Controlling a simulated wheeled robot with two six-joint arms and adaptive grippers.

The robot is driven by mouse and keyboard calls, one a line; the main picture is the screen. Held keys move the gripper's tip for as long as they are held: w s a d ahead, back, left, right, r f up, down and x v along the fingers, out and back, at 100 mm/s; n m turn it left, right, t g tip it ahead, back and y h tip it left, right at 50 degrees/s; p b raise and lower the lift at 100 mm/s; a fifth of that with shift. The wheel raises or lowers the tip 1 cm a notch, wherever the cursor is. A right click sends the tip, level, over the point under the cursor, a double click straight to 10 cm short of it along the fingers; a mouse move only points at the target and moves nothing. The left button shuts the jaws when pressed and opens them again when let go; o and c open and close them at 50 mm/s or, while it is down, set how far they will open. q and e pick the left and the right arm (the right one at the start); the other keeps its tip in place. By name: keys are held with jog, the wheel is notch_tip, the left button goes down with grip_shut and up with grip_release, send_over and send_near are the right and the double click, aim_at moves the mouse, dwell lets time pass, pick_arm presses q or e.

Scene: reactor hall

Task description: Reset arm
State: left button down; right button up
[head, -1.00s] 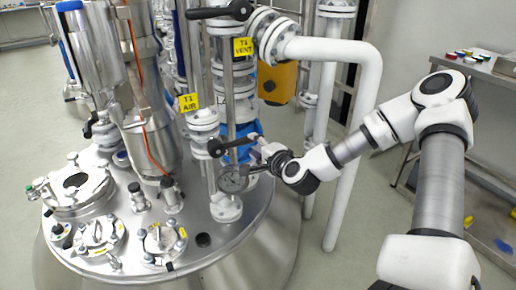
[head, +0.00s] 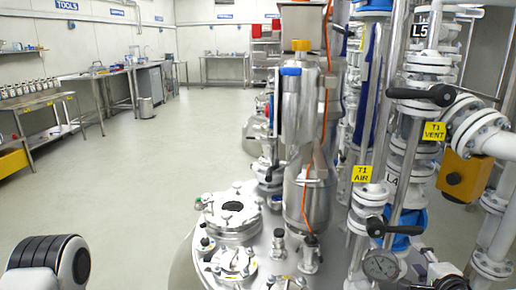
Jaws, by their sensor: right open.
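My right gripper (head: 440,276) shows only in part at the bottom right edge, beside the round pressure gauge (head: 381,264) and below the T1 AIR valve's black handle (head: 395,229). It is open with nothing seen in it, and appears apart from the handle. Part of my left arm (head: 48,262) shows at the bottom left corner; its gripper is out of view. The T1 AIR tag (head: 362,174) and T1 VENT tag (head: 434,131) hang on the pipes. The T1 VENT valve's black handle (head: 422,94) lies crosswise.
A steel reactor vessel (head: 236,215) with lid fittings fills the lower middle. Dense pipes and a yellow box (head: 464,177) crowd the right. Open floor (head: 150,170) lies at left, with a bench (head: 40,100) of small containers beyond.

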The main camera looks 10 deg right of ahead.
jog(key=s+a+f+n+g+y, duration=0.1)
jog(key=s+a+f+n+g, duration=0.25)
jog(key=s+a+f, duration=0.35)
jog(key=s+a+f+n+g+y, duration=0.1)
jog(key=s+a+f+n+g, duration=0.3)
jog(key=f, duration=0.6)
jog(key=s+a+f+n+g+y, duration=0.2)
jog(key=s+a+f+n, duration=0.35)
jog(key=a+f, duration=0.2)
jog(key=s+a+f+n+g, duration=0.3)
jog(key=s+n+g, duration=0.3)
jog(key=s, duration=0.5)
notch_tip(320, 180, up, 15)
jog(key=t+p, duration=0.1)
jog(key=p, duration=1.5)
jog(key=shift+w+h, duration=0.2)
jog(key=shift+h, duration=0.2)
jog(key=shift+r, duration=0.1)
